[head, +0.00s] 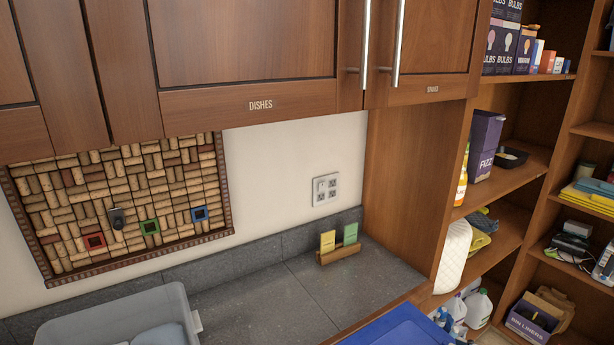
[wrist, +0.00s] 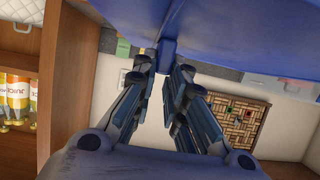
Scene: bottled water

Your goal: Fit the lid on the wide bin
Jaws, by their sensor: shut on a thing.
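A blue lid (head: 405,330) shows at the bottom edge of the head view, partly cut off, in front of the counter. In the wrist view the blue lid (wrist: 235,35) fills the top of the picture. My gripper (wrist: 169,68) is shut on a small blue grip of the lid. A grey, see-through bin (head: 110,309), likely the wide bin, stands on the counter at the lower left of the head view. Its top is open and pale things show inside. Its lower part is cut off. The lid is apart from this bin, to its right.
A wooden holder (head: 339,256) with yellow and green packets stands at the counter's back. Grey counter (head: 250,300) is bare between bin and holder. Cabinets (head: 250,60) hang above, with a cork board (head: 130,200) on the wall. Full shelves (head: 510,170) stand at the right.

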